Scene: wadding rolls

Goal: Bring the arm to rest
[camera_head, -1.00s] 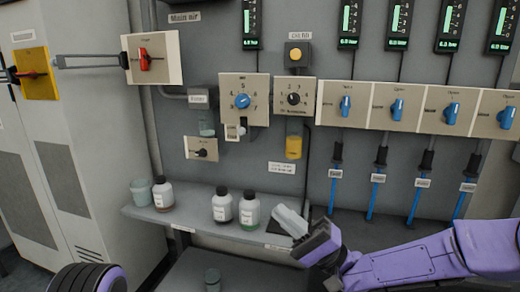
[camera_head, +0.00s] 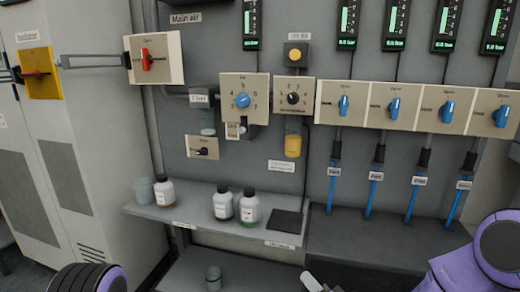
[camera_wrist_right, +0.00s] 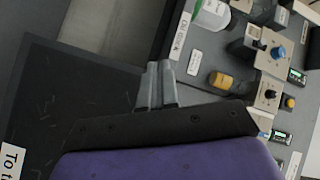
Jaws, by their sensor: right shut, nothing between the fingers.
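My right gripper (camera_head: 312,282) shows at the bottom edge of the head view, below the shelf front, with only its pale fingertips in frame. In the wrist view my right gripper (camera_wrist_right: 158,85) has its two grey fingers together with nothing between them. My purple right arm (camera_head: 470,262) comes in at the lower right of the head view. A rounded black and purple part of my left arm (camera_head: 88,278) shows at the lower left; my left gripper is out of the picture.
A grey shelf (camera_head: 190,218) holds several bottles, a cup (camera_head: 144,190) and a bare dark pad (camera_head: 286,221). Above it is a panel with blue-handled valves (camera_head: 393,108) and a red-handled switch (camera_head: 146,60). A small cup (camera_head: 213,278) stands on a lower surface.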

